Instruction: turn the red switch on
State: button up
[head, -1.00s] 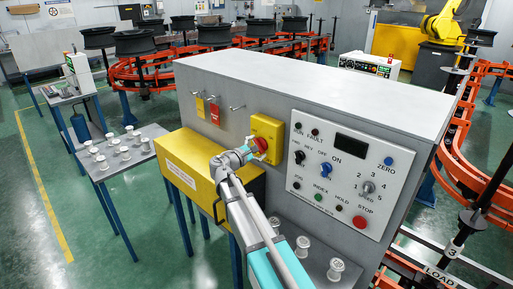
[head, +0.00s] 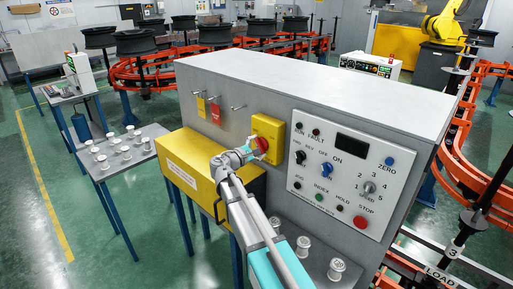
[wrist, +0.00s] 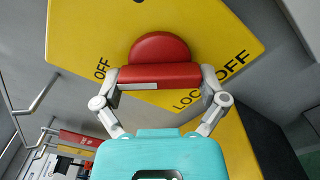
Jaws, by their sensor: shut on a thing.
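The red switch (wrist: 160,75) is a rotary knob with a raised bar handle on a yellow plate (wrist: 90,30). In the head view the switch (head: 262,144) sits on its yellow plate (head: 268,126) on the grey cabinet front, partly covered by my gripper. My gripper (wrist: 160,84) is shut on the bar handle, one finger at each end of it. The plate's lettering reads "OFF" at the left and right, and "LOC..." below, partly hidden by a finger. The plate looks tilted in the wrist view.
The control panel (head: 350,172) with knobs and buttons is right of the switch. Red and yellow tags (head: 215,113) hang on hooks to the left. A yellow box (head: 190,170) lies below left. White spindles (head: 304,246) stand on a shelf below.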

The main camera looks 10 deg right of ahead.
jog(key=m, duration=0.4)
jog(key=shift+d+r, duration=0.1)
jog(key=m, duration=0.4)
jog(key=shift+r+m, duration=0.1)
jog(key=shift+m, duration=0.3)
jog(key=m, duration=0.3)
jog(key=shift+m, duration=0.3)
jog(key=m, duration=0.4)
jog(key=shift+s+r+p, duration=0.1)
jog(key=shift+p, duration=0.2)
jog(key=o, duration=0.8)
jog(key=shift+d, duration=0.15)
jog(key=shift+a, duration=0.2)
